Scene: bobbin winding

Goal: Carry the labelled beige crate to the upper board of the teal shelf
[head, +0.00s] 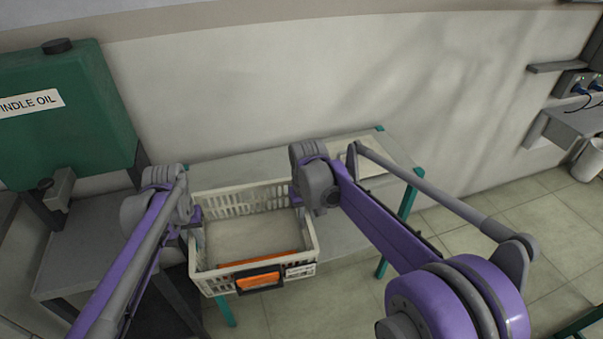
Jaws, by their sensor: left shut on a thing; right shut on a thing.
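The beige crate (208,272) has slotted walls and a small white label (300,270) on its near side. It hangs level between my two grippers, in the middle of the head view. My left gripper (194,217) is shut on its left wall, and my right gripper (297,195) is shut on its right wall. The teal-legged unit with a grey top board (345,232) stands behind and below the crate. The crate overlaps its left and near part in the picture. I cannot tell whether the crate touches the board. The gripper fingertips are mostly hidden by the wrists.
An orange bar (250,263) shows inside the crate's near wall, with a black and orange piece (258,281) on that wall. A pale flat item (362,160) lies on the board's far right. A green spindle oil tank (60,120) stands left. Tiled floor is open at right.

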